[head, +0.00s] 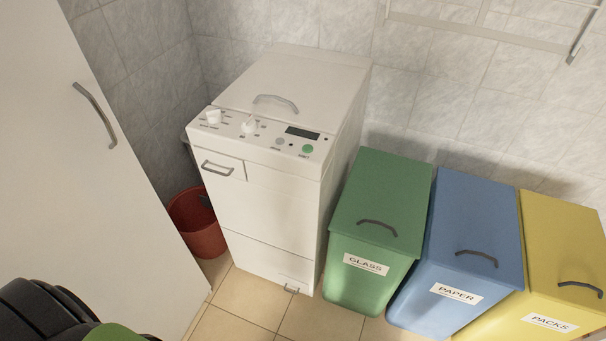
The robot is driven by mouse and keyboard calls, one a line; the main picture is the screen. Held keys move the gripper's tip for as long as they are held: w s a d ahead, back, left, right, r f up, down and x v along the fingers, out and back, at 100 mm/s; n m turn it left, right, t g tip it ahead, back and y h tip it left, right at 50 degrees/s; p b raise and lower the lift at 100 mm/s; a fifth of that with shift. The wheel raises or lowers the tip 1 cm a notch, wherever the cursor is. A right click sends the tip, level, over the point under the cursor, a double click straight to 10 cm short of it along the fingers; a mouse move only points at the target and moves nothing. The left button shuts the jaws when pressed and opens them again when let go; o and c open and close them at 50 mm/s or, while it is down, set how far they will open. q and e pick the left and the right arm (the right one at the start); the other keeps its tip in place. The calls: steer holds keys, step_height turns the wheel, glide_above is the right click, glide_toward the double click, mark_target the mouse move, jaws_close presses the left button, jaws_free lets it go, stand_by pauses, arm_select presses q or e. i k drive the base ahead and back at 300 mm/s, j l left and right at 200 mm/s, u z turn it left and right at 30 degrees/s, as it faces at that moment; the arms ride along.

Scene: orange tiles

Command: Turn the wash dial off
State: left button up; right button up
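A white top-loading washing machine (270,150) stands against the tiled wall, left of centre in the head view. Its sloped control panel (262,134) faces me along the front top edge. The panel has two white dials with small printed marks around them: one at the left end (213,116) and one nearer the middle (249,126). The print is too small to read, so their settings cannot be told. A dark display (302,133), a grey button (280,142) and a green button (308,149) sit to the right. Neither gripper is in view.
Green glass (378,205), blue paper (478,225) and yellow packs (565,240) bins stand right of the machine. A red bucket (197,222) is at its left. A tall white cabinet (80,150) fills the left side. Some tiled floor (255,305) is free in front.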

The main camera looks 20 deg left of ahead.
mark_target(213, 116)
steer(key=u, duration=1.25)
steer(key=i+l+z, duration=0.1)
steer(key=l, duration=0.55)
steer(key=i+l+z, duration=0.15)
steer(key=l, duration=0.15)
